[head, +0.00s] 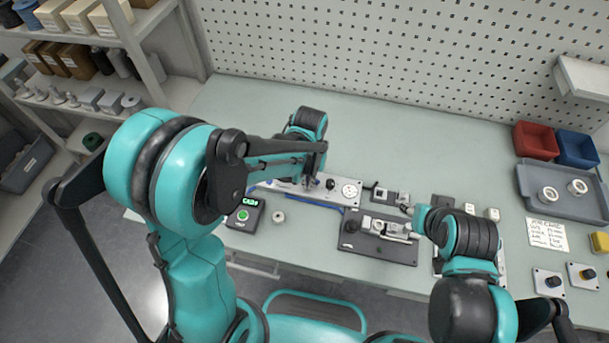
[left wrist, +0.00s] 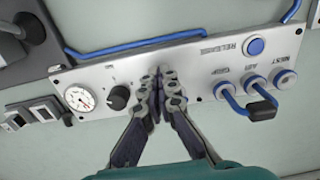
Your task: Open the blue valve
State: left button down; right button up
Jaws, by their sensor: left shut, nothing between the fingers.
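A silver control panel (left wrist: 195,78) crosses the left wrist view. A black piece (left wrist: 262,110) sits among the tubes. I cannot tell which part is the blue valve. My left gripper (left wrist: 158,95) is shut and empty over the panel, between the knob and the ports. In the head view it (head: 308,182) is partly hidden by its own arm. My right gripper (head: 408,226) is near a dark fixture plate; its fingers are unclear.
The dark fixture plate (head: 365,243) lies right of the panel. A small box with a green button (head: 243,215) and a small ring (head: 278,217) sit to its left. A grey tray (head: 540,190), red bin (head: 536,140) and blue bin (head: 577,148) stand far right. The table's back is clear.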

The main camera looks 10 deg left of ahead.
dwell(0.3)
pick_arm(q)
jog(key=shift+w+d, duration=0.3)
jog(key=shift+d, duration=0.15)
jog(key=shift+w+d, duration=0.3)
jog(key=shift+d, duration=0.05)
jog(key=shift+s+d, duration=0.1)
jog(key=shift+s, duration=0.1)
dwell(0.4)
jog(key=shift+r, duration=0.15)
notch_tip(320, 180, up, 7)
jog(key=p, duration=0.4)
jog(key=shift+p, duration=0.4)
